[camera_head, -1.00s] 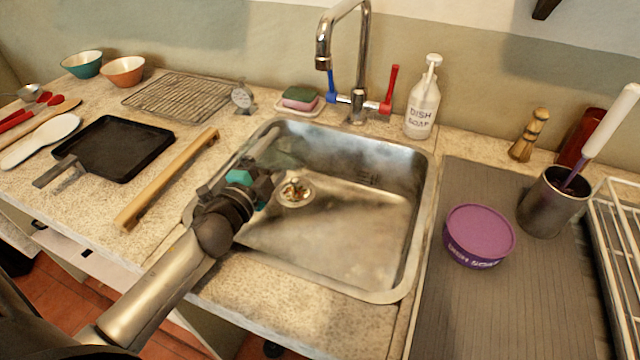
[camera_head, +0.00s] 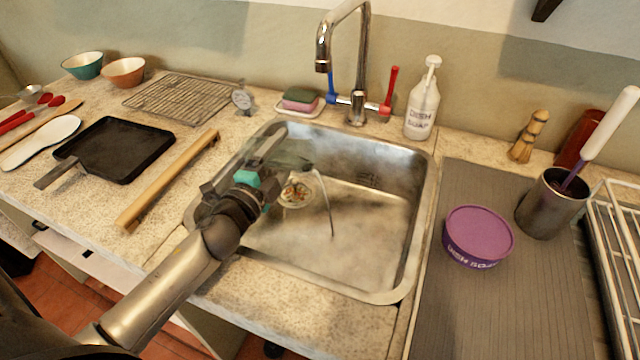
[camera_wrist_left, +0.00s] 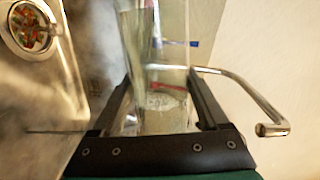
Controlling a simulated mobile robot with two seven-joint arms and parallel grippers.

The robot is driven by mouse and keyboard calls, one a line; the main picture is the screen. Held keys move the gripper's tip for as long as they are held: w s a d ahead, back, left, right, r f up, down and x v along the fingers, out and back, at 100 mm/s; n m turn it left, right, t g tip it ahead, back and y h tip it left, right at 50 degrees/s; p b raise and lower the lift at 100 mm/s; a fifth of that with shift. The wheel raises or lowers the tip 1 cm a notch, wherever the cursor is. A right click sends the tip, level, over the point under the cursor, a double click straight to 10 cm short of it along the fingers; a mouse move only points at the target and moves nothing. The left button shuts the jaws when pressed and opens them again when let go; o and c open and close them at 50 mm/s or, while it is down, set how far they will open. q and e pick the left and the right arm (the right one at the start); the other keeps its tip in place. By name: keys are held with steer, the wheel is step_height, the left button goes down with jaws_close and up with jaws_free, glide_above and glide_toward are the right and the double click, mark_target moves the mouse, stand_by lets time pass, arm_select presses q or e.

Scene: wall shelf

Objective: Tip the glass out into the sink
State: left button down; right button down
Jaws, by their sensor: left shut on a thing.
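My left gripper (camera_head: 268,182) is over the left part of the steel sink (camera_head: 350,255), shut on a clear glass (camera_head: 291,160). The glass is tilted, its far end toward the right over the basin. A thin curved stream (camera_head: 328,203) runs from near its mouth down to the basin floor. In the left wrist view the glass (camera_wrist_left: 160,112) stands between the two fingers. The drain (camera_head: 295,193) with colourful scraps lies just beyond the gripper. My right gripper is not in view.
A tap (camera_head: 357,70) with blue and red handles rises behind the sink. A sponge (camera_head: 300,98) and soap bottle (camera_head: 422,100) stand at the back. A wooden bar (camera_head: 168,178) lies left of the sink, a purple tub (camera_head: 479,235) right of it. The basin's right half is clear.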

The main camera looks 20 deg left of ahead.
arm_select(q)
steer(key=shift+d+r, duration=0.2)
steer(key=shift+r, duration=0.05)
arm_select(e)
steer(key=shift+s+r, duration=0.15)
arm_select(q)
steer(key=shift+r+m+p, duration=0.1)
steer(key=shift+m+p, duration=0.2)
steer(key=shift+m, duration=0.2)
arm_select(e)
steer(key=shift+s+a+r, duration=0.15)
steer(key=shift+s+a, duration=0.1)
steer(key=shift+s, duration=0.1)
arm_select(q)
steer(key=shift+d+r+m+p, duration=0.15)
steer(key=shift+r+m+p, duration=0.1)
steer(key=shift+m+p, duration=0.2)
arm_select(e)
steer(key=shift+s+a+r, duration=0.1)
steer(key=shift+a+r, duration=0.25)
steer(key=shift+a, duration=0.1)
arm_select(q)
steer(key=shift+d+r+m, duration=0.1)
steer(key=shift+r+m, duration=0.05)
steer(key=shift+m, duration=0.1)
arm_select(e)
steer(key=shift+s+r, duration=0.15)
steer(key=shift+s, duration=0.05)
